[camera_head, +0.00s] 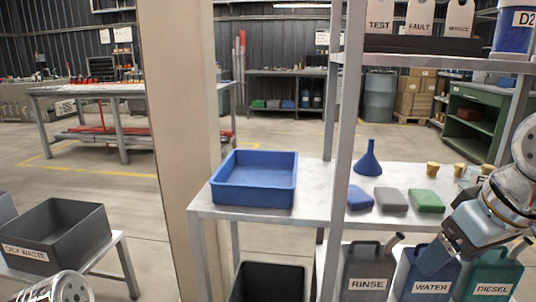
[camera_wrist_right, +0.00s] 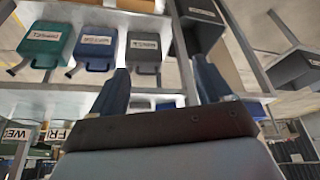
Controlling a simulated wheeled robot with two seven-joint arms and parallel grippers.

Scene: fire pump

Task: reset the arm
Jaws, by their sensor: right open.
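My right gripper (camera_head: 440,262) is at the lower right of the head view, in front of the shelf unit and close to the labelled cans. In the right wrist view its two fingers (camera_wrist_right: 160,85) are spread apart, with nothing between them. The right arm comes in from the right edge and hides part of the shelf's right end. At the lower left of the head view a rounded metal part of my left arm (camera_head: 65,288) shows; the left gripper is out of view.
The grey RINSE can (camera_head: 368,270), blue WATER can (camera_head: 425,272) and green DIESEL can (camera_head: 490,272) stand below the white shelf (camera_head: 310,200). On it are a blue tray (camera_head: 253,195), a blue funnel (camera_head: 368,160) and coloured blocks. A shelf post (camera_head: 342,130) rises left of the gripper.

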